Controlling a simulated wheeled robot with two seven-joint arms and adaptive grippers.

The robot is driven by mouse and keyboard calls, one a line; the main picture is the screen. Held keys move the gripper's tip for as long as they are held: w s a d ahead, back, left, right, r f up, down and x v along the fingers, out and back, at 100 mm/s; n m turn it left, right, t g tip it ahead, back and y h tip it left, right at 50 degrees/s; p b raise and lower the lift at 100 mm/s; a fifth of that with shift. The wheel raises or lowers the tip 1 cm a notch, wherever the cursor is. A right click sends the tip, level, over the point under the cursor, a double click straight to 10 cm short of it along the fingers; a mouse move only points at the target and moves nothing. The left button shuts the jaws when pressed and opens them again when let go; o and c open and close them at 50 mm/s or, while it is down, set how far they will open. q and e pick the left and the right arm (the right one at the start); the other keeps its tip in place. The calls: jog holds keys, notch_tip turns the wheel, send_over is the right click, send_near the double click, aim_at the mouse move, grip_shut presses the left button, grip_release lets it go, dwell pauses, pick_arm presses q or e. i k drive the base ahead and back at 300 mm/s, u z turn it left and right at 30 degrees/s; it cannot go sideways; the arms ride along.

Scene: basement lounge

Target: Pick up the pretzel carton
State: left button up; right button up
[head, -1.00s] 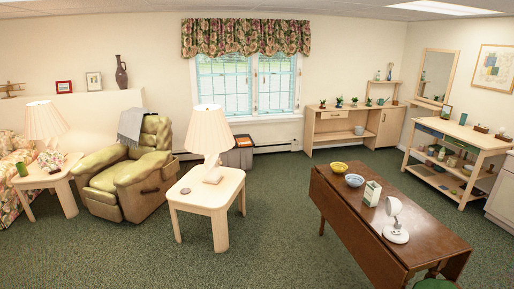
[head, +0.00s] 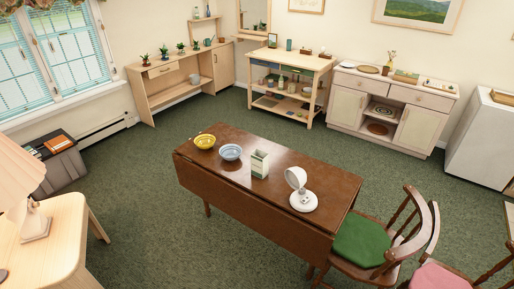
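A small white and green carton (head: 260,164), which looks like the pretzel carton, stands upright on the dark brown drop-leaf table (head: 240,189). Its print is too small to read. A blue bowl (head: 231,152) is to its left, and a yellow bowl (head: 204,141) is farther left. A white round-headed lamp or fan (head: 302,192) stands to its right, apart from it. Neither of my grippers shows in the head view.
A chair with a green cushion (head: 362,242) and one with a pink cushion (head: 440,277) stand at the table's right end. A side table (head: 62,240) with a lamp is at the left. Green carpet is clear between it and the brown table.

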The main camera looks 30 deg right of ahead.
aim_at(259, 159)
jog(key=z, duration=0.35)
jog(key=i, duration=1.7)
jog(key=z, duration=0.3)
